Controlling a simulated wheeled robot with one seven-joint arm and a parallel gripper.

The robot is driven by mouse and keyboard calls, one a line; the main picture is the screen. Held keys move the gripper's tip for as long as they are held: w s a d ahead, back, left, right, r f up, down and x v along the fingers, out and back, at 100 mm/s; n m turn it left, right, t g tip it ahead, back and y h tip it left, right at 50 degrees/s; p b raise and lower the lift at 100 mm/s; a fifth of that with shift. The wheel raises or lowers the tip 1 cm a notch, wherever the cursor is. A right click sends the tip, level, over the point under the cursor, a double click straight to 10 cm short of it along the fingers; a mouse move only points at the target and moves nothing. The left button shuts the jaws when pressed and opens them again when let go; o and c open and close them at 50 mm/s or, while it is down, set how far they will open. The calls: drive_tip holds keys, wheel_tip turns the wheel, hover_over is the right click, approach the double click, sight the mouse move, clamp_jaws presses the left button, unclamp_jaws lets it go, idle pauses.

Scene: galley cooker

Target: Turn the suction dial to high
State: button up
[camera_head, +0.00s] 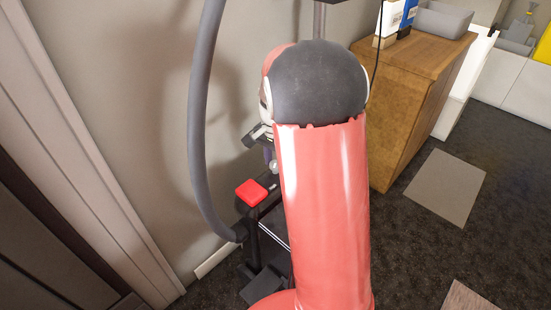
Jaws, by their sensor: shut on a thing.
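My gripper (268,152) shows partly at the left edge of my red arm, above a dark appliance (246,225) by the wall. Its fingers point down and are shut on a small pale round part (273,167), which appears to be the suction dial. The arm hides much of the gripper and the appliance, and the dial's setting cannot be read. A red square cap (251,193) sits on the appliance, below and left of the gripper. A thick grey hose (199,120) curves down to the appliance's left side.
A wooden cabinet (410,85) stands right of my arm, with a grey bin (442,20) and boxes on top. A door frame (75,130) is at the left, and the wall is close behind the hose. Dark carpet (415,240) with a grey mat (446,187) lies open at the right.

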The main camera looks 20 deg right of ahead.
sight(275, 163)
idle(0.4)
drive_tip(key=o, duration=1)
drive_tip(key=shift+c, duration=0.2)
drive_tip(key=shift+r, duration=0.1)
wheel_tip(275, 163, up, 8)
drive_tip(key=shift+f+p, duration=0.25)
drive_tip(key=shift+p, duration=0.05)
drive_tip(key=shift+r, duration=0.1)
